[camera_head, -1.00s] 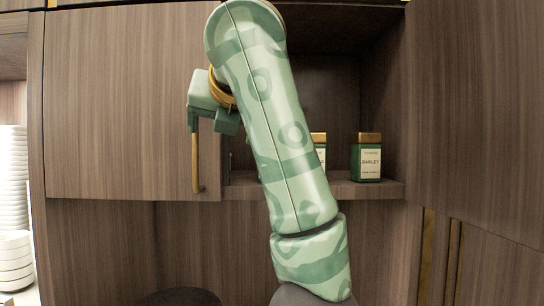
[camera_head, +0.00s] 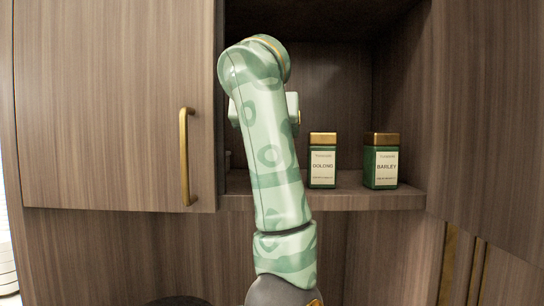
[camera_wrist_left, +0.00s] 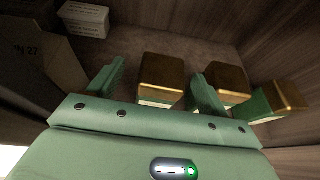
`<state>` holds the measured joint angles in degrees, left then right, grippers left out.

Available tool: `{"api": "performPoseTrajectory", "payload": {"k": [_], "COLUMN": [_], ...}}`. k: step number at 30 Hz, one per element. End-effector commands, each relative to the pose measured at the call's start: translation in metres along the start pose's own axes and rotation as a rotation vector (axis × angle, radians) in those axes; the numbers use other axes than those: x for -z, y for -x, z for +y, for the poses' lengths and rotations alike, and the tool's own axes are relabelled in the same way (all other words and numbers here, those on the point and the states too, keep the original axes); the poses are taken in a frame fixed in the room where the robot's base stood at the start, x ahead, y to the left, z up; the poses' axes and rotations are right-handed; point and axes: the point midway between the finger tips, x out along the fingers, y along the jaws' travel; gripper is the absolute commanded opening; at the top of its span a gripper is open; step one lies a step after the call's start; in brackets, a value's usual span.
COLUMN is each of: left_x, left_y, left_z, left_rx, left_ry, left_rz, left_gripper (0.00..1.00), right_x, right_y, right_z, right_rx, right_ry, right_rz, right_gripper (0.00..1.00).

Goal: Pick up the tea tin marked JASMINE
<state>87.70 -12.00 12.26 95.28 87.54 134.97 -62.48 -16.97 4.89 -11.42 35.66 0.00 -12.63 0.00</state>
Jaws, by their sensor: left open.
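No label reading JASMINE is legible in either view. In the head view, a green tin with a gold lid marked OOLONG (camera_head: 322,167) and one marked BARLEY (camera_head: 384,162) stand upright on the shelf. The wrist view shows three gold lids from above: a left tin (camera_wrist_left: 161,78), a middle tin (camera_wrist_left: 228,80) and a right tin (camera_wrist_left: 289,95); their labels cannot be read there. The left tin, apparently behind my arm in the head view, shows between the fingers of my open left gripper (camera_wrist_left: 155,88). The right finger overlaps the middle tin. I cannot tell whether anything touches.
The shelf (camera_head: 350,199) sits in an open cabinet bay. A cabinet door (camera_head: 115,110) with a brass handle (camera_head: 186,157) is on the left; a wood panel (camera_head: 495,110) bounds the right. In the wrist view, a white box (camera_wrist_left: 83,20) and a larger box (camera_wrist_left: 40,60) lie left.

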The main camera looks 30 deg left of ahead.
Motion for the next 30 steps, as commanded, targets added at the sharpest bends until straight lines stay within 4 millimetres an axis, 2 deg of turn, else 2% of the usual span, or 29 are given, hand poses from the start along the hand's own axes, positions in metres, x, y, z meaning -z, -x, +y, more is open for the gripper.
{"api": "performPoseTrajectory", "payload": {"k": [5,9,17,21,23,30], "left_x": [-0.001,0.0,0.002,0.002,0.002,0.002], "left_y": [-0.028,-0.045,-0.049,-0.049,-0.049,-0.049], "left_z": [-0.002,-0.003,-0.003,-0.003,-0.003,-0.003], "left_rx": [-0.004,-0.003,-0.001,-0.001,-0.001,-0.002], "left_ry": [-0.005,-0.002,-0.001,-0.001,-0.001,-0.001], "left_rz": [0.005,0.003,0.001,0.002,0.002,0.002], "left_gripper": [0.78,0.78,0.78,0.39,0.25,0.25], "right_x": [0.005,0.002,0.002,0.001,0.0,0.0], "right_y": [0.017,0.02,0.019,0.019,0.019,0.019], "right_z": [-0.005,-0.007,-0.007,-0.006,-0.005,-0.004], "right_rx": [0.007,0.01,0.01,0.009,0.008,0.006], "right_ry": [-0.004,-0.005,-0.004,-0.003,-0.003,-0.001], "right_rz": [0.005,0.0,0.0,-0.002,-0.003,-0.004], "right_gripper": [0.36,0.36,0.36,0.36,0.36,0.36]}}
